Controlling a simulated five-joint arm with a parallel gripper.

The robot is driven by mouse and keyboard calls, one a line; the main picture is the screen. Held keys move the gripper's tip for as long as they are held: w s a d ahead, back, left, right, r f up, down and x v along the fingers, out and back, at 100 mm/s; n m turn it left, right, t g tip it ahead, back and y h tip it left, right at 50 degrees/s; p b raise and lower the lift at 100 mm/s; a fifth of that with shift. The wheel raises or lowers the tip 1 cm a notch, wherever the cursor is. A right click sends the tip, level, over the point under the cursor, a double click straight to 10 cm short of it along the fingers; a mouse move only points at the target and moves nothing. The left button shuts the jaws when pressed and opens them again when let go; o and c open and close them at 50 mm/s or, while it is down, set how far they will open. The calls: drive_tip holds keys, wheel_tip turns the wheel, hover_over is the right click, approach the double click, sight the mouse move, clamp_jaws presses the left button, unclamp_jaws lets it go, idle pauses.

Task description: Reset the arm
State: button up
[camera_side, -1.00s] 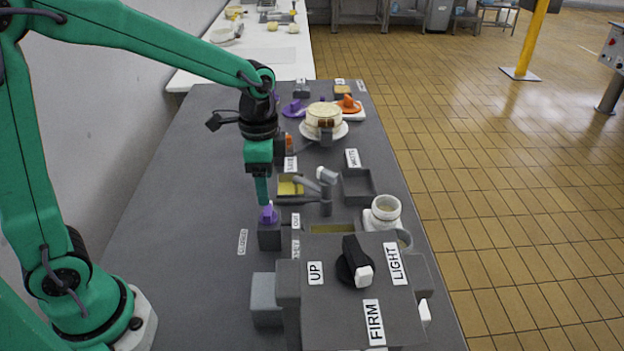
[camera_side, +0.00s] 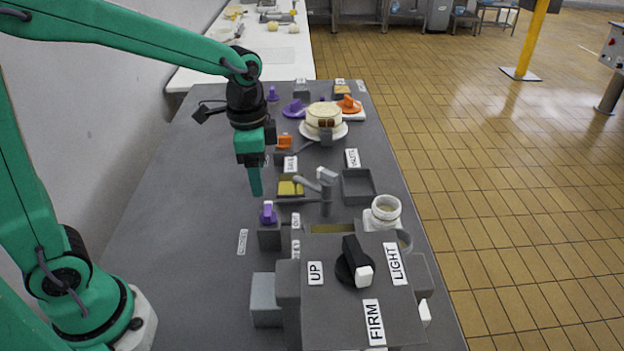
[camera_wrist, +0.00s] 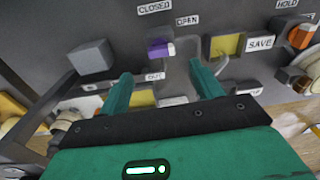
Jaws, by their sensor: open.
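My gripper (camera_side: 256,181) hangs over the grey bench (camera_side: 190,220), pointing down and empty. In the wrist view its two green fingers (camera_wrist: 164,85) stand apart with nothing between them.
A grey box with a black dial (camera_side: 354,262) and UP, LIGHT and FIRM labels stands in front. A grey tap (camera_side: 326,192), an open grey tray (camera_side: 358,186), a white jar (camera_side: 385,209) and a cheese-like wheel (camera_side: 323,117) stand to the right. The bench's left side is clear.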

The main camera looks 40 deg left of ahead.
drive_tip(key=s+a+r+n+t, duration=0.2)
drive_tip(key=s+r+n, duration=0.1)
drive_tip(key=s, duration=0.3)
drive_tip(key=s+a+r+n+t, duration=0.2)
drive_tip(key=s+r+n+t, duration=0.1)
drive_tip(key=s+n, duration=0.2)
drive_tip(key=shift+s+r, duration=0.4)
drive_tip(key=shift+s, duration=0.55)
drive_tip(key=shift+o, duration=0.4)
drive_tip(key=o, duration=0.7)
drive_tip(key=shift+w+r, duration=0.1)
drive_tip(key=shift+r, duration=0.05)
drive_tip(key=w+d+r+n+g+h, duration=0.1)
drive_tip(key=w+d+r+n+g, duration=0.15)
drive_tip(key=w+d+r, duration=0.35)
drive_tip(key=w+d+r+n+g, duration=0.1)
drive_tip(key=w+d+r+n, duration=0.15)
drive_tip(key=d, duration=0.45)
drive_tip(key=d+r+n, duration=0.1)
drive_tip(key=d, duration=0.4)
drive_tip(key=d+r+n+g, duration=0.1)
drive_tip(key=d+n, duration=0.1)
drive_tip(key=d, duration=0.3)
drive_tip(key=d+r+n+g+y, duration=0.1)
drive_tip(key=d, duration=0.4)
drive_tip(key=shift+w+d, duration=0.1)
drive_tip(key=shift+w, duration=0.3)
